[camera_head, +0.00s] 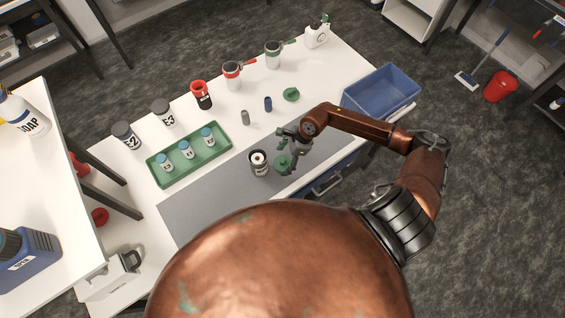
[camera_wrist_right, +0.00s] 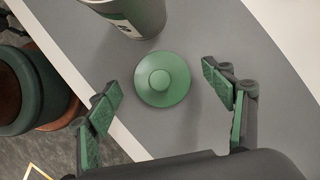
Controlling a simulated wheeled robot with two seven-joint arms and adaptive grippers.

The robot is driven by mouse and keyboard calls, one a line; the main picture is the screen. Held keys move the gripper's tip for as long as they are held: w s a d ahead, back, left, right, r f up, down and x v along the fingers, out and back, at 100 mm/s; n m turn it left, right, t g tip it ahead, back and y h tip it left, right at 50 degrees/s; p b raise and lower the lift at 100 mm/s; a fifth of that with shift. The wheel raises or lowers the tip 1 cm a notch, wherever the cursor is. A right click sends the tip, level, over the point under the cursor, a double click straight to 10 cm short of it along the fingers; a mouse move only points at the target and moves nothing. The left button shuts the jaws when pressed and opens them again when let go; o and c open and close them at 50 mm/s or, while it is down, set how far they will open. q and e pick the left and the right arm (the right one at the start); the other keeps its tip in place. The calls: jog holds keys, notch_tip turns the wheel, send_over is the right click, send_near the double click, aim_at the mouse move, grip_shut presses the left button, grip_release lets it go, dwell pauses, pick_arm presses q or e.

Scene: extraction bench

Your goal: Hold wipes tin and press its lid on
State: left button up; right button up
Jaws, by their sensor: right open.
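The wipes tin (camera_head: 259,168) stands upright on the grey mat, with its top open and something pale inside. Its lower side shows at the top of the right wrist view (camera_wrist_right: 137,18). A round green lid with a centre knob (camera_wrist_right: 161,80) lies on the mat beside the tin, apart from it; in the head view it shows just right of the tin (camera_head: 281,163). My right gripper (camera_head: 287,147) is open above the lid. Its green-padded fingers (camera_wrist_right: 166,92) stand on either side of the lid without touching it. My left gripper is not in view.
A green tray (camera_head: 212,161) with several blue-capped jars stands left of the tin. Behind are a grey bottle (camera_head: 245,118), a blue bottle (camera_head: 268,104) and another green lid (camera_head: 291,95). A blue bin (camera_head: 384,91) is at right. The mat (camera_head: 208,202) is clear at front left.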

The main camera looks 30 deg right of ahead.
jog(key=shift+w+a+f, duration=0.1)
jog(key=shift+a+f, duration=0.1)
jog(key=shift+f, duration=0.3)
jog(key=c, duration=1)
jog(key=shift+r, duration=0.1)
jog(key=shift+r, duration=0.5)
jog(key=s+d+r, duration=0.1)
jog(key=s+r, duration=0.3)
jog(key=s+d+r, duration=0.1)
jog(key=s+r, duration=0.3)
jog(key=s, duration=0.1)
jog(key=s+d+r, duration=0.1)
jog(key=s+r, duration=0.3)
jog(key=shift+s+d, duration=0.3)
